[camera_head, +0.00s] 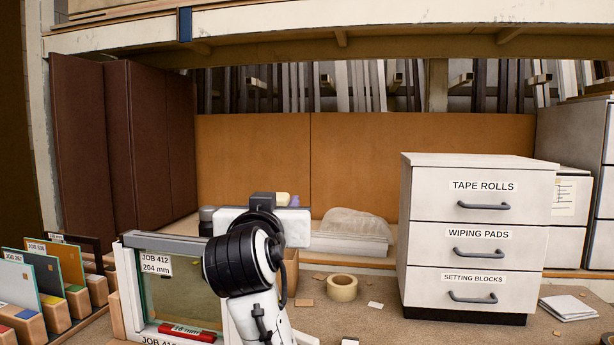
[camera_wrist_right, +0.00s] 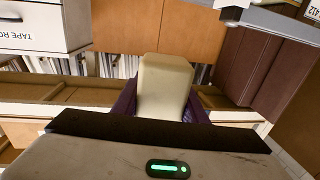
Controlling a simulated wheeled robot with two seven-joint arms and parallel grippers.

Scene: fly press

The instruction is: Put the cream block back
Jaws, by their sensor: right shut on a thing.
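The cream block (camera_wrist_right: 165,82) stands out between the purple fingers of my right gripper (camera_wrist_right: 160,104) in the right wrist view, and the gripper is shut on it. In the head view my right gripper (camera_head: 283,201) is raised behind my wrist, above the workbench. A white drawer unit (camera_head: 478,195) stands to the right, with drawers labelled TAPE ROLLS, WIPING PADS and SETTING BLOCKS (camera_head: 473,283), all closed. My left gripper is not in view.
A glass frame labelled JOB 412 (camera_head: 157,265) stands left of my arm, with a red 18 mm piece (camera_head: 187,332) at its bottom. A tape roll (camera_head: 342,288) and small chips lie on the bench. A rack of coloured panels (camera_head: 45,275) stands far left. A shelf (camera_head: 320,22) spans above.

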